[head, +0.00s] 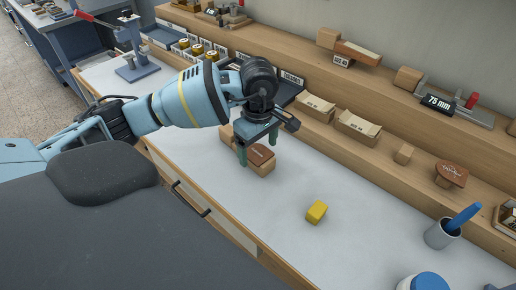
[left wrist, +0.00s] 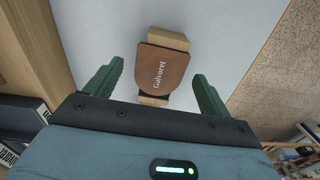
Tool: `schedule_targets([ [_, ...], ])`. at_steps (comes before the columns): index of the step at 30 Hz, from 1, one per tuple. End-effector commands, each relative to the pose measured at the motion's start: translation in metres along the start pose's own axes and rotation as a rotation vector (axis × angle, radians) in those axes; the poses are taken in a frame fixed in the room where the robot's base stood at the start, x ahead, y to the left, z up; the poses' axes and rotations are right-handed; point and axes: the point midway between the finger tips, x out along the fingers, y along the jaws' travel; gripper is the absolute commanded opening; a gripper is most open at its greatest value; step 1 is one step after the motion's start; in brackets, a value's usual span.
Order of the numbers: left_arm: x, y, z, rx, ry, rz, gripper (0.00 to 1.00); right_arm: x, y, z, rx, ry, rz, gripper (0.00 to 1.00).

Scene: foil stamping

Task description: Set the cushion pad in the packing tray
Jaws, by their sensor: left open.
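My left gripper (head: 257,147) is open. Its green fingers stand either side of a brown rounded pad (head: 261,155) on a light wooden block (head: 262,170). The left wrist view shows the pad (left wrist: 162,68) printed "Galvoret", lying between the fingers with a gap on both sides, and the wooden block (left wrist: 167,37) showing beyond it. I cannot tell whether this brown piece is the cushion pad. I cannot make out a packing tray for certain. My right gripper is not in view.
A grey cup (head: 441,234) with a blue-handled tool and a blue-lidded jar (head: 428,282) stand at the right. Wooden shelves behind hold card packs (head: 357,126) and a second brown piece (head: 451,172). The middle worktop is mostly clear.

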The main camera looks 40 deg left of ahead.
Motion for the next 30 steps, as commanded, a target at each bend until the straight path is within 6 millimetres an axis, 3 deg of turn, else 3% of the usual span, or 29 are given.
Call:
schedule_targets([
  [21, 0.0046, -0.0001, 0.0001, 0.0, 0.0, 0.0, 0.82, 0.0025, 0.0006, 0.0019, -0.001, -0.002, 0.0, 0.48],
  [30, 0.0046, 0.0, 0.0001, 0.0, 0.0, 0.0, 0.45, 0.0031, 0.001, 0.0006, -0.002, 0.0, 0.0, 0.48],
])
